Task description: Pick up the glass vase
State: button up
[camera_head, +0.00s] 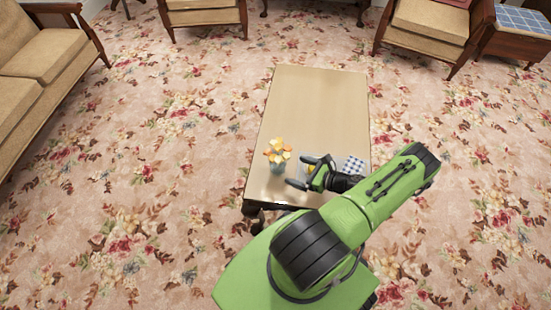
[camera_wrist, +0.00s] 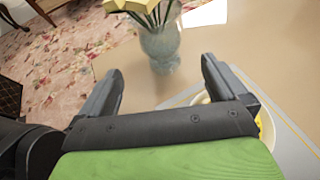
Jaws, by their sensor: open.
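The glass vase (camera_head: 277,169) is a small pale blue-grey vase holding orange and yellow flowers. It stands upright near the front left of the wooden table (camera_head: 318,105). In the wrist view the vase (camera_wrist: 160,48) shows beyond my fingertips, roughly midway between them, with its flower heads cut off by the top edge. My gripper (camera_head: 297,172) is open and empty, just right of the vase in the head view. Its two dark fingers (camera_wrist: 160,80) point toward the vase, with a gap between them and it.
A checkered item (camera_head: 354,165) lies on the table right of my gripper. A pale bowl (camera_wrist: 267,128) with something yellow sits on a grey mat under my gripper. The far half of the table is clear. A sofa (camera_head: 45,62) and armchairs (camera_head: 430,27) stand around on floral carpet.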

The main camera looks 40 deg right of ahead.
jog(key=b+x, duration=0.1)
jog(key=x, duration=0.4)
jog(key=b+x, duration=0.1)
jog(key=x, duration=0.4)
jog(key=shift+d+f+b, duration=0.1)
jog(key=shift+d+b, duration=0.1)
jog(key=shift+b, duration=0.15)
jog(key=c, duration=1.3)
